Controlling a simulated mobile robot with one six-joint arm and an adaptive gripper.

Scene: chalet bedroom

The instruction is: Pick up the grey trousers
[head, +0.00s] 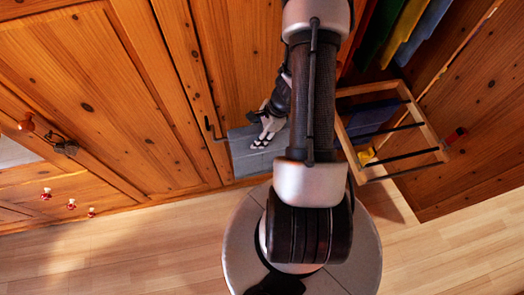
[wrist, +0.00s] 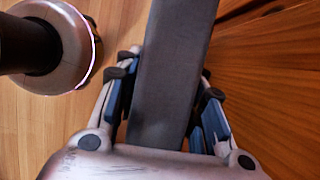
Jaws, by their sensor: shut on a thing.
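The grey trousers (wrist: 178,65) are a folded grey cloth strip between the fingers of my gripper (wrist: 167,105) in the wrist view. The fingers with blue pads are shut on them from both sides. In the head view the grey trousers (head: 252,160) hang below my gripper (head: 266,137), in front of the wooden cabinet front and above the floor. My arm hides part of them on the right.
A wooden pull-out rack (head: 425,122) with dark rails juts out at the right, with a dark blue cloth and something yellow in it. Coloured garments (head: 405,35) hang above. Wooden cabinet doors (head: 90,90) close off the left. Light floor (head: 130,250) is clear.

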